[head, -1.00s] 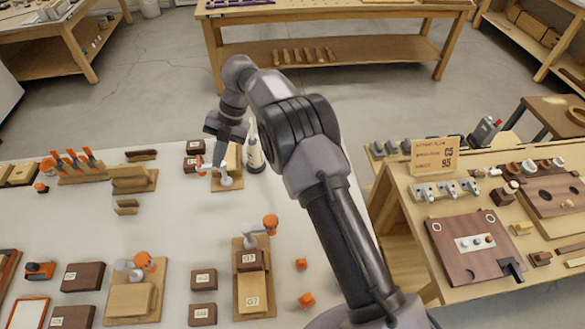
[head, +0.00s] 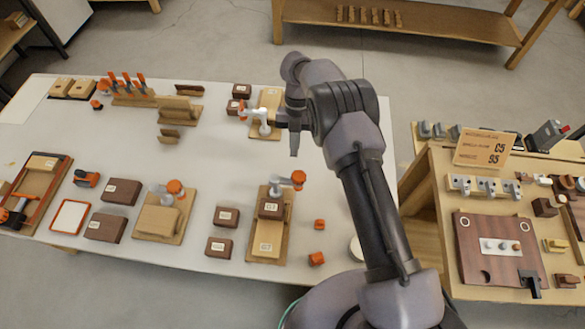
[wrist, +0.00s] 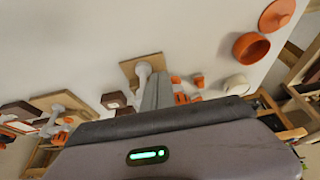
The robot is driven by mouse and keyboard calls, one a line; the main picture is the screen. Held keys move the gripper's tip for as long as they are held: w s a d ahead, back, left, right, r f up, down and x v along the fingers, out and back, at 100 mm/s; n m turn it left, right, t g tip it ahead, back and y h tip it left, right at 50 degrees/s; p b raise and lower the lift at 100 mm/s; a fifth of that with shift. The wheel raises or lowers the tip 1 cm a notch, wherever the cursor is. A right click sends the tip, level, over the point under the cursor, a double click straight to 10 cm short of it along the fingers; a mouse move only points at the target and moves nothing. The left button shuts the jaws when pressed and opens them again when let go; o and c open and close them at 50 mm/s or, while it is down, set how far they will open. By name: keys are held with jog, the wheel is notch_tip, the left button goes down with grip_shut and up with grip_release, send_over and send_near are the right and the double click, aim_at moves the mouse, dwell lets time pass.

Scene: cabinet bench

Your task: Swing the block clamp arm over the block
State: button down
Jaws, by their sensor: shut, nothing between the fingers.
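Three toggle-type clamps on wooden boards stand on the white table; I cannot tell for sure which one the task names. The back clamp (head: 264,127) has a pale post, and its arm points left to an orange tip beside its board. My gripper (head: 294,150) is shut and empty, just right of the back clamp. In the wrist view, grey fingers (wrist: 155,92) show near a clamp post.
Dark labelled blocks (head: 227,216) and small orange pieces (head: 318,258) lie around the boards. A side bench (head: 455,255) with fixtures stands at right. An orange bowl (wrist: 250,47) shows in the wrist view. White table is clear around (head: 330,180).

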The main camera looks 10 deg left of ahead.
aim_at(287, 181)
jog(key=s+f, duration=0.3)
jog(key=s, duration=0.2)
jog(key=shift+d, duration=0.15)
jog(key=shift+s, duration=0.15)
